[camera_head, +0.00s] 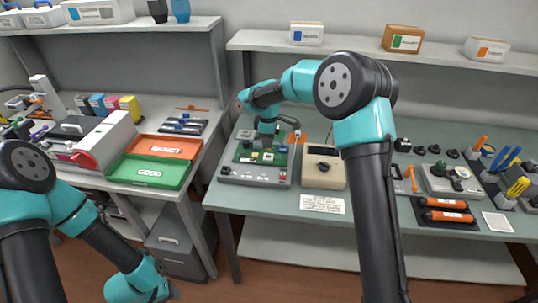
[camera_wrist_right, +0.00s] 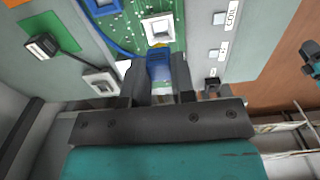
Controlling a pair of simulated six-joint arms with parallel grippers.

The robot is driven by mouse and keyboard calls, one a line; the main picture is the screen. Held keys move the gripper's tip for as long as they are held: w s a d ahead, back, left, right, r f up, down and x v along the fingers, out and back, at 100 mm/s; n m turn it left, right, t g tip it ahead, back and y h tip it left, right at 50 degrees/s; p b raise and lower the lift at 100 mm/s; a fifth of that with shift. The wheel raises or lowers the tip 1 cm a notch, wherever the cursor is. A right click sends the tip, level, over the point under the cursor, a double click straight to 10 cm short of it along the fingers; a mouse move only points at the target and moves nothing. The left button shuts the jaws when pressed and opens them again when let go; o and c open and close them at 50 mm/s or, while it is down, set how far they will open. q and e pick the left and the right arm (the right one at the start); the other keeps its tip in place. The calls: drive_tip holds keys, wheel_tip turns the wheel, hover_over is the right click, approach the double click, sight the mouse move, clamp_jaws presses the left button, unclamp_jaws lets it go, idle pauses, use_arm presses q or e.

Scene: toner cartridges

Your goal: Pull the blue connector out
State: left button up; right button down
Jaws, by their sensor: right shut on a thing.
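The blue connector (camera_wrist_right: 159,65) is between the two fingers of my right gripper (camera_wrist_right: 162,80) in the right wrist view, and the gripper is shut on it. A blue cable (camera_wrist_right: 122,47) curves away to its left. A white square frame (camera_wrist_right: 161,28) on the green board (camera_wrist_right: 188,14) lies just beyond the connector; I cannot tell whether the connector touches the board. In the head view my right gripper (camera_head: 267,140) is over the green board (camera_head: 243,153), and the connector is too small to make out. My left arm's end (camera_head: 150,288) is low at the bottom edge; its fingers are not clear.
The board sits in a grey fixture (camera_head: 240,175) on the bench. A beige meter box (camera_head: 323,168) stands to its right, with a paper label (camera_head: 322,205) in front.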

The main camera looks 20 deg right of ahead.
drive_tip(key=shift+r, duration=0.15)
idle(0.3)
drive_tip(key=shift+r, duration=2)
